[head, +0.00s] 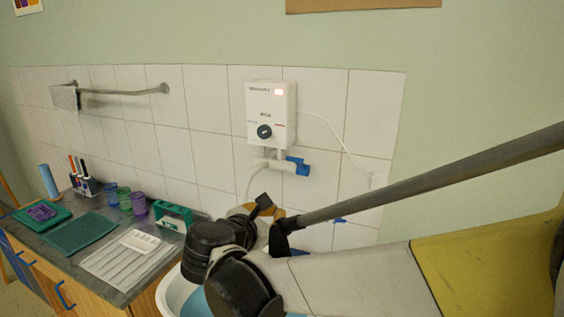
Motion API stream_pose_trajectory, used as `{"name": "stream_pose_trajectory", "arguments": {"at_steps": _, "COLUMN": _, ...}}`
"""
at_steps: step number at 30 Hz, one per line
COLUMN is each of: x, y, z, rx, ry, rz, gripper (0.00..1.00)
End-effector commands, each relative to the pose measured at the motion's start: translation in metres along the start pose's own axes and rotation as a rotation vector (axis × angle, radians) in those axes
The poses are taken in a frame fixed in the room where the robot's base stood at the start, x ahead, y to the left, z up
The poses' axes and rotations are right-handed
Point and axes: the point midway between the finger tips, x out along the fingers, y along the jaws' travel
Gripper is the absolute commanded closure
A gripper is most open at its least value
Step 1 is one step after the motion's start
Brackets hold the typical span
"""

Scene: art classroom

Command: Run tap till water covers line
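A white water heater (271,105) with a dark dial and a lit red display hangs on the tiled wall. Below it is a tap with a blue handle (297,166) and a pale curved spout (250,180) pointing down. A white basin (170,297) stands low at the bottom, with blue showing inside it. My arm hides most of the basin, and no fill line is visible. My gripper (265,212) seems to be the dark end just below the tap, apart from the blue handle. Its fingers are largely hidden, so I cannot tell whether they are open.
A counter (120,295) at left holds a pen holder (88,186), coloured cups (125,199), green trays (80,233) and a white ridged tray (122,257). A wall rail (125,91) is above. A long grey bar (440,180) crosses from the right to near my gripper.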

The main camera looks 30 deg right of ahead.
Motion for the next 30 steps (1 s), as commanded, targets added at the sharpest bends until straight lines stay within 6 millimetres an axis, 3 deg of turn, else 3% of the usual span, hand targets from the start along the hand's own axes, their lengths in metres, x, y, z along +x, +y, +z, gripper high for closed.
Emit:
{"name": "stream_pose_trajectory", "arguments": {"at_steps": 1, "x": -0.002, "y": 0.016, "z": 0.007, "rx": -0.106, "ry": -0.061, "rz": 0.014, "gripper": 1.0}}
{"name": "stream_pose_trajectory", "arguments": {"at_steps": 3, "x": -0.004, "y": 0.029, "z": 0.015, "rx": -0.224, "ry": -0.132, "rz": 0.021, "gripper": 1.0}}
{"name": "stream_pose_trajectory", "arguments": {"at_steps": 10, "x": 0.002, "y": 0.042, "z": 0.023, "rx": -0.342, "ry": -0.207, "rz": 0.018, "gripper": 1.0}}
{"name": "stream_pose_trajectory", "arguments": {"at_steps": 24, "x": 0.093, "y": 0.044, "z": 0.04, "rx": -0.337, "ry": -0.205, "rz": 0.016, "gripper": 1.0}}
{"name": "stream_pose_trajectory", "arguments": {"at_steps": 30, "x": 0.108, "y": 0.053, "z": 0.063, "rx": -0.337, "ry": -0.204, "rz": 0.018, "gripper": 1.0}}
